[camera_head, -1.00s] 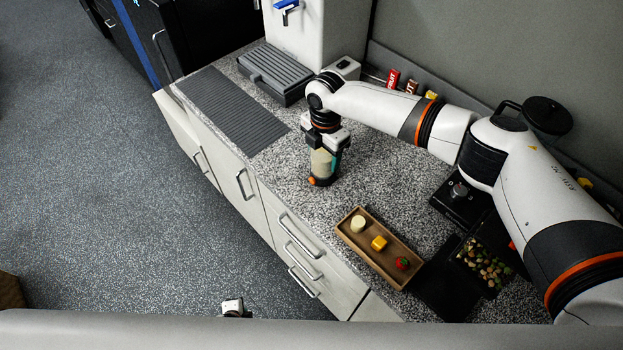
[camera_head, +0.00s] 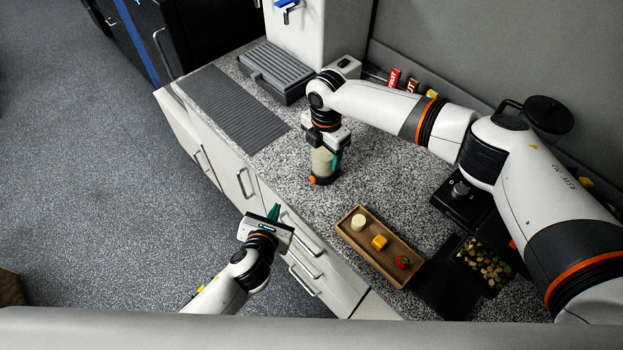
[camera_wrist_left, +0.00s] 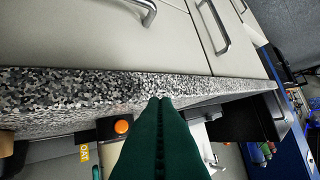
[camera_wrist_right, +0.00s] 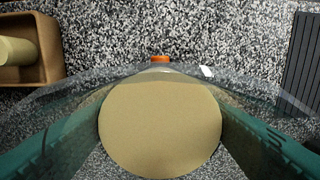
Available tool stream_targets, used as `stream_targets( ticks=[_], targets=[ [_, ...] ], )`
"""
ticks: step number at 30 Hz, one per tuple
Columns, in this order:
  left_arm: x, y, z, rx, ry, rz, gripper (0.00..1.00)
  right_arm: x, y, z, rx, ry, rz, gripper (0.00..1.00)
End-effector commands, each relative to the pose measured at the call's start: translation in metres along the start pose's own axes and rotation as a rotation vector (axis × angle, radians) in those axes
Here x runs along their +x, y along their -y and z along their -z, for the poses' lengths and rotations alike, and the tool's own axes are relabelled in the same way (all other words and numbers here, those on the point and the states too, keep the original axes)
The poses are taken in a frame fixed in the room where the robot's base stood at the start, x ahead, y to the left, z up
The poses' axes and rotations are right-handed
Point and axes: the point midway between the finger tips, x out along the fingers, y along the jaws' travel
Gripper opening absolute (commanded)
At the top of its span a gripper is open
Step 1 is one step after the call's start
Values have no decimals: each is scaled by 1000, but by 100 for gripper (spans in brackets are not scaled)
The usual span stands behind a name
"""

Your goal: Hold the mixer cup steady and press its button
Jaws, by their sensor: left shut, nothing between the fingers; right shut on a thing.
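The mixer cup (camera_head: 322,164) stands upright on the speckled counter, a clear cup with beige contents and a dark base. Its orange button (camera_head: 312,180) is low on the side facing the counter's front edge. The button also shows in the left wrist view (camera_wrist_left: 121,127) and the right wrist view (camera_wrist_right: 160,59). My right gripper (camera_head: 325,150) is shut on the cup from above, with green fingers on both sides in the right wrist view. My left gripper (camera_head: 274,212) is shut and empty, in front of the drawers and apart from the cup.
A wooden tray (camera_head: 349,238) with a pale cylinder, a yellow cube and a red item lies right of the cup. A grey ribbed mat (camera_head: 232,108) and a drip tray (camera_head: 275,72) are to the left. Drawer handles (camera_head: 300,236) stick out near my left gripper.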

Motion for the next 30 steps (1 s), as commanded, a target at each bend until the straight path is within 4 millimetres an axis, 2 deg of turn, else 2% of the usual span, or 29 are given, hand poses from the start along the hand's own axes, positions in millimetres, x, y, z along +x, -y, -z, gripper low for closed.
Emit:
stream_targets(
  ticks=[13, 30],
  targets=[
    [4, -3, 4, -2, -1, 0, 0, 1, -1, 0, 0, 0, -3, 28],
    [54, -39, 39, -1, 0, 0, 0, 1, -1, 0, 0, 0, -3, 28]
  ],
)
